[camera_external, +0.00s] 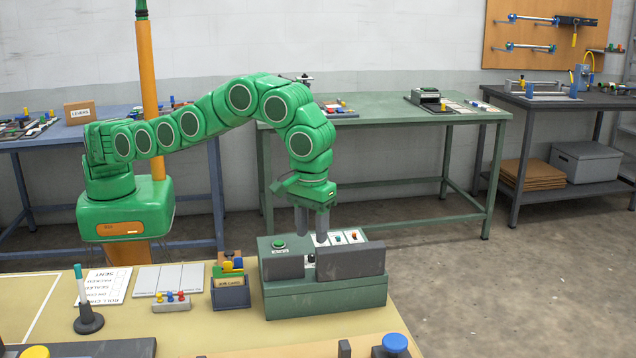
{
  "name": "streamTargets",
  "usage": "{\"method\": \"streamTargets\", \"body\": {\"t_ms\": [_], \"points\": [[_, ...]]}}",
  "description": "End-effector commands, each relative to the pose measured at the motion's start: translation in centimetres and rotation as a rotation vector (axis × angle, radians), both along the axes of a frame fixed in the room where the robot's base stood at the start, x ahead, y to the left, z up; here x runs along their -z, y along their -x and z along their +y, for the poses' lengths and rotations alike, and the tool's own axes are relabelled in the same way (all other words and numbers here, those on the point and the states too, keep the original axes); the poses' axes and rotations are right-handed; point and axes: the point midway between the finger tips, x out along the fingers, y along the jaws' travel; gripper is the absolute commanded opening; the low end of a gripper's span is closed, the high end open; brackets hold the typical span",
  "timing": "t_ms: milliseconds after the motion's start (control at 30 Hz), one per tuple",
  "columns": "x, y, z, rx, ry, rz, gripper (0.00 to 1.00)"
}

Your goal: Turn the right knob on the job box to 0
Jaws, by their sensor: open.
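The green job box (310,300) stands at the right end of the tan table. Two dark grey plates on its front side hide part of its top. A green button (278,243) is on its left part, and a white panel (343,237) with small orange and teal controls is on its right part. A small dark knob-like part (311,258) shows between the plates. I cannot read any knob's setting or tell which is the right knob. My gripper (311,232) is open and empty, pointing down, with its fingers over the middle of the box; contact cannot be told.
A job card holder (231,293) stands just left of the box. Further left are a small block with coloured pegs (171,302), a marker on a black stand (88,318) and a checklist sheet (105,286). A blue round knob (395,343) is at the front edge.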

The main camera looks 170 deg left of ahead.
Motion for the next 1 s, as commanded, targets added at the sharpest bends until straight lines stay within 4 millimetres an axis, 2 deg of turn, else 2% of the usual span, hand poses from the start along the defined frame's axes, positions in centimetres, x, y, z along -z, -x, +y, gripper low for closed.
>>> {"method": "streamTargets", "body": {"t_ms": [200,400,1000], "points": [[-1.7,0.0,0.0,0.001,0.002,-0.002,0.43],[-2.4,0.0,0.0,0.000,0.001,0.000,0.43],[-2.5,0.0,-0.1,0.000,0.002,0.001,0.43]]}}
